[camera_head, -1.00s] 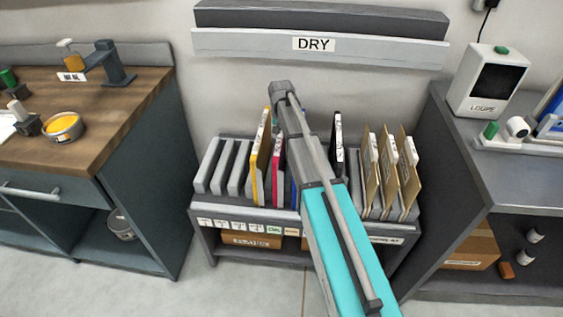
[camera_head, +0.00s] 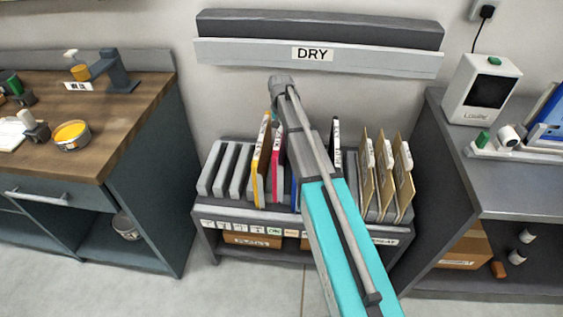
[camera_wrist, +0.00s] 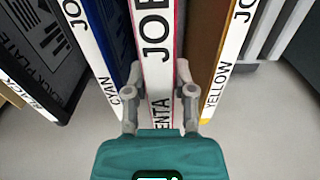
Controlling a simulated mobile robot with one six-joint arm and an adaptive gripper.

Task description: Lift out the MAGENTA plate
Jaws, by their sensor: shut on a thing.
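The magenta plate (camera_head: 276,160) stands upright in the rack, just right of the yellow plate (camera_head: 261,150) and partly behind my arm. In the wrist view, the magenta plate (camera_wrist: 161,70) shows a white label edge with a thin pink border. My gripper (camera_wrist: 160,95) is shut on this edge, one finger on each side. The cyan plate (camera_wrist: 105,60) is on the left there, and the yellow plate (camera_wrist: 222,60) is on the right. The magenta plate's lower part is partly hidden.
The rack (camera_head: 215,212) has empty slots at left. A black plate (camera_head: 336,145) and several tan plates (camera_head: 385,175) stand to the right. A DRY shelf (camera_head: 370,60) is on the wall above. A wooden bench (camera_head: 110,120) stands left, a grey counter (camera_head: 490,190) right.

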